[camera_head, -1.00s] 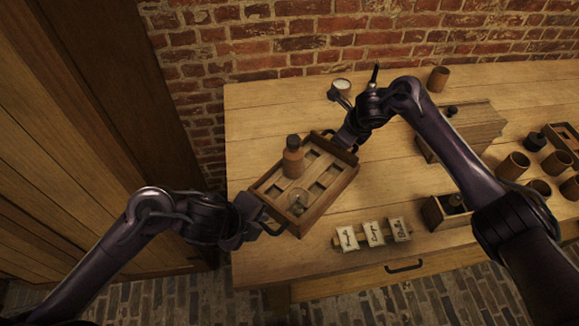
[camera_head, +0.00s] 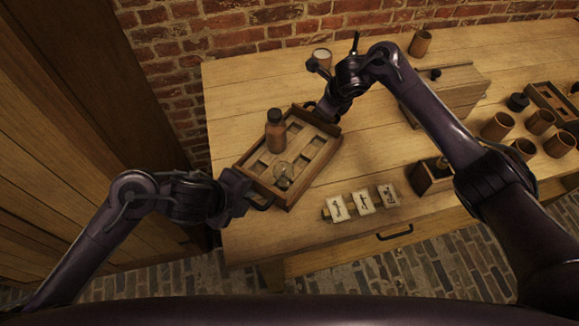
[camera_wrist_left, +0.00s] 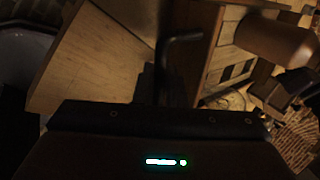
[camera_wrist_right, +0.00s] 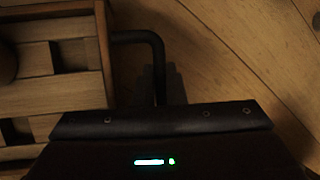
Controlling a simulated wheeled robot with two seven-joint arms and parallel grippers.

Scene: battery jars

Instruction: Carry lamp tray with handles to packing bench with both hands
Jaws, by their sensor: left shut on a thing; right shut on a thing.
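The wooden lamp tray (camera_head: 317,173) is over the left end of the bench in the head view, with a brown bottle (camera_head: 275,133) upright in it and a clear glass bulb (camera_head: 284,175) near its front corner. My left gripper (camera_head: 246,198) is shut on the dark handle at the tray's near-left end; that handle shows in the left wrist view (camera_wrist_left: 180,38). My right gripper (camera_head: 326,108) is shut on the far-end handle, seen in the right wrist view (camera_wrist_right: 150,40). I cannot tell whether the tray touches the bench.
The wooden bench (camera_head: 236,88) stands against a brick wall. Three picture cards (camera_head: 362,202) are in front right of the tray. A white-topped jar (camera_head: 322,58) is behind it. A wooden box (camera_head: 450,92) and several brown cups (camera_head: 498,126) stand to the right.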

